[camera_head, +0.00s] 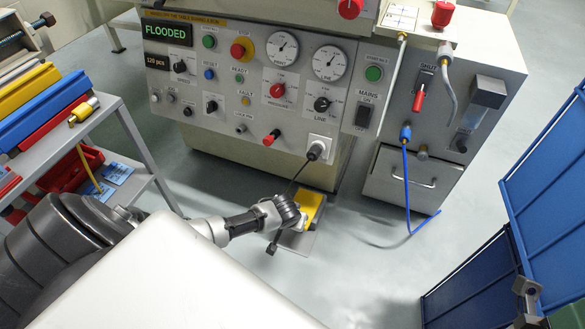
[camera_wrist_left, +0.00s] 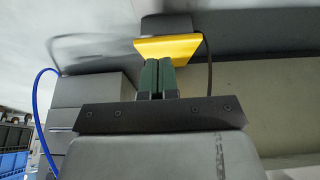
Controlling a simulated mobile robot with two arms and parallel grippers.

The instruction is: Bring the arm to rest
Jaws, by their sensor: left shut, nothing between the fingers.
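My left arm reaches in from the left in the head view. Its gripper (camera_head: 288,212) is low, in front of the machine panel (camera_head: 245,90), beside a yellow pedal (camera_head: 312,208) on a grey floor plate (camera_head: 297,243). In the left wrist view the two dark green fingers (camera_wrist_left: 158,78) are together, with nothing held between them. Their tips point at the yellow pedal (camera_wrist_left: 170,47) and overlap it in the picture; I cannot tell whether they touch.
A grey shelf (camera_head: 130,140) with coloured items stands left. A blue hose (camera_head: 406,180) hangs to the floor by the machine's drawer (camera_head: 412,180). Blue panels (camera_head: 550,180) stand right. A black cable runs from the panel plug (camera_head: 316,150) towards the pedal. The floor between is open.

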